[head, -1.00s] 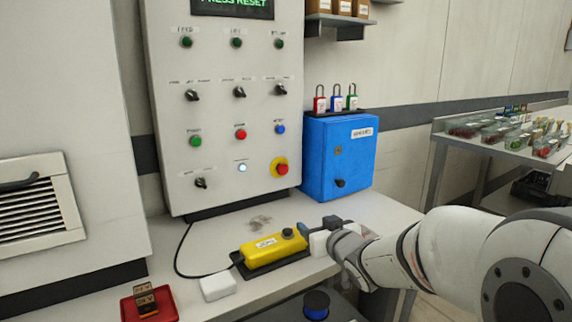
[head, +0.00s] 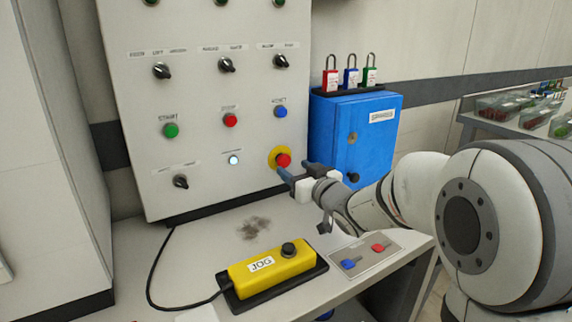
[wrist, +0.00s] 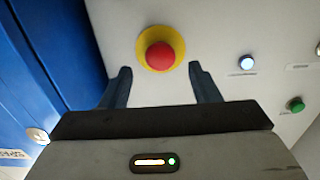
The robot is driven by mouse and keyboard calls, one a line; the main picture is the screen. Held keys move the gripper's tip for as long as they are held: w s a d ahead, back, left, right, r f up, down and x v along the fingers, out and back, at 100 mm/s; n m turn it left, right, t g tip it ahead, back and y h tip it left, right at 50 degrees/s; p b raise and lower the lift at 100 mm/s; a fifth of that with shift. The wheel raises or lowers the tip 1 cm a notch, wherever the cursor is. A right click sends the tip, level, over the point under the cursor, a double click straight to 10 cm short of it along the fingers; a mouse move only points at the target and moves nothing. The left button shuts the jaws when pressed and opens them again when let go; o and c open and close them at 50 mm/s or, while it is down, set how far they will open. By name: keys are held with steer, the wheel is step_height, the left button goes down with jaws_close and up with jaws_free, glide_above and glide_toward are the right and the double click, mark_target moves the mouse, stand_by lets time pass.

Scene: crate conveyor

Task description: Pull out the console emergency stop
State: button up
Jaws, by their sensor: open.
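The console emergency stop (head: 283,159) is a red mushroom button on a yellow round plate, low on the right of the light grey console panel (head: 205,90). It also shows in the wrist view (wrist: 160,56), centred ahead of the gap between the fingers. My gripper (head: 295,174) is open and empty, just in front of and slightly below the button in the head view. In the wrist view my gripper (wrist: 160,80) has one finger on each side of the button's line. The fingertips appear short of the red cap; I cannot tell the exact distance.
The blue box (head: 352,135) stands close to the right of the emergency stop, with padlocks (head: 351,76) on top. The yellow jog pendant (head: 270,268) lies on the bench below. A lit white button (head: 233,160) and other switches sit left of the stop.

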mark_target(286, 162)
steer(key=shift+b+x, duration=0.35)
steer(key=shift+x, duration=1.9)
steer(key=shift+c, duration=0.3)
